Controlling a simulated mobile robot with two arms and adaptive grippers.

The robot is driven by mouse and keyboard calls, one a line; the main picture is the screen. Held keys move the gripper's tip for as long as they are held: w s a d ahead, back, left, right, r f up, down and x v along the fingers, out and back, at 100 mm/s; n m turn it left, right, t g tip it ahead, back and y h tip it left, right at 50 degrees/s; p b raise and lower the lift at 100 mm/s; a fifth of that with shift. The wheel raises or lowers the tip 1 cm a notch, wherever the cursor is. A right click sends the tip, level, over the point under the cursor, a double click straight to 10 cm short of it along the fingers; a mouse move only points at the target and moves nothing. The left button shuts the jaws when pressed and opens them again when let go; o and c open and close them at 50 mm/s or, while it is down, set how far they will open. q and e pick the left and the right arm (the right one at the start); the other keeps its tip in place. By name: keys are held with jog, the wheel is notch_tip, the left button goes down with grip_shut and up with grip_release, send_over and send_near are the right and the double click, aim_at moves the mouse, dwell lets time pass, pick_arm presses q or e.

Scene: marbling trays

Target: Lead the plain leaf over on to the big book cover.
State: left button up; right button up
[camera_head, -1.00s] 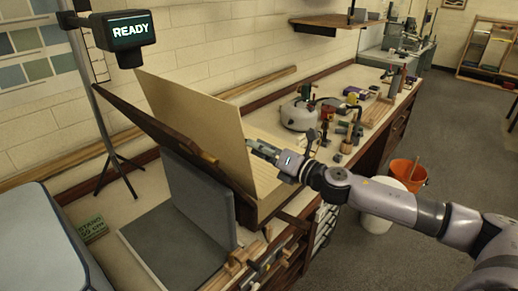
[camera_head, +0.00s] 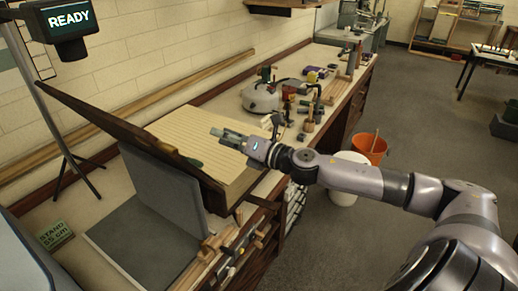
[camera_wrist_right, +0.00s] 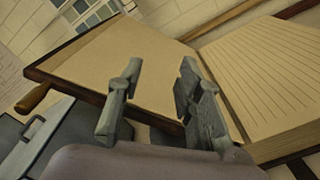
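The big book lies open on the bench. Its dark brown cover (camera_head: 120,130) leans tilted on a grey upright support (camera_head: 165,195). The plain leaf (camera_wrist_right: 135,65) shows in the right wrist view as a blank tan sheet lying against the inside of the cover, whose dark edge (camera_wrist_right: 62,82) frames it. In the head view the cover hides this leaf. A ruled page (camera_head: 195,130) is exposed on the book block; it also shows in the right wrist view (camera_wrist_right: 255,75). My right gripper (camera_head: 228,137) is above the ruled page, fingers apart (camera_wrist_right: 155,90), with nothing visible between them. My left gripper is out of view.
A READY display (camera_head: 68,18) on a stand is at upper left. Wooden clamps and blocks (camera_head: 225,245) line the front bench edge. A kettle-like pot (camera_head: 262,97) and small tools stand beyond the book. An orange bucket (camera_head: 372,148) is on the floor.

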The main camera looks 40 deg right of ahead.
jog(key=v, duration=1)
dwell(1.9)
jog(key=shift+s, duration=0.2)
dwell(0.3)
